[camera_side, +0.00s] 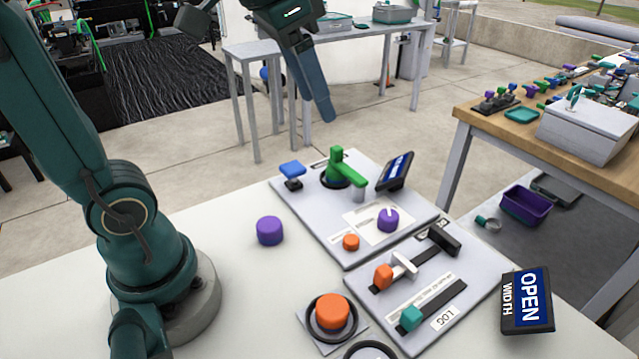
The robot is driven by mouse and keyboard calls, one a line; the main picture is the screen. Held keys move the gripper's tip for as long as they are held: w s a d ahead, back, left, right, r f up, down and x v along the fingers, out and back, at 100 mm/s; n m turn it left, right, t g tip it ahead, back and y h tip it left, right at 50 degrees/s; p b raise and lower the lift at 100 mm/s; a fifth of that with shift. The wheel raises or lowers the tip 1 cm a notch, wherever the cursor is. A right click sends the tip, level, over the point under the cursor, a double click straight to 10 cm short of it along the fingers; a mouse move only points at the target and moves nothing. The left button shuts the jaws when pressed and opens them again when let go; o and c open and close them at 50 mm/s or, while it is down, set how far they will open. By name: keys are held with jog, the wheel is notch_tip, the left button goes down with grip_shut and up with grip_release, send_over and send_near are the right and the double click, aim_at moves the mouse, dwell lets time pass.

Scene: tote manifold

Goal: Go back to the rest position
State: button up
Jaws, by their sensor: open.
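My gripper (318,88) is at the top centre, raised well above the white table (240,320) and pointing down. Its fingers are empty and clear of everything on the table. From this side angle the gap between the fingers hardly shows. My dark green arm rises at the left, and its upper part runs out of the picture.
A panel (330,222) carries a green lever (345,167), a blue switch and knobs. A second panel (466,277) carries sliders. A purple knob (269,231), a large orange button (332,311) and an "OPEN WIDTH" display (527,302) are nearby.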

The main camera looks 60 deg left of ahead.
jog(key=s+d+f+n+t, duration=0.1)
jog(key=s+d+f, duration=0.1)
jog(key=s+f, duration=0.6)
jog(key=shift+f+n, duration=0.3)
jog(key=shift+f, duration=0.25)
jog(key=shift+s, duration=0.1)
dwell(0.6)
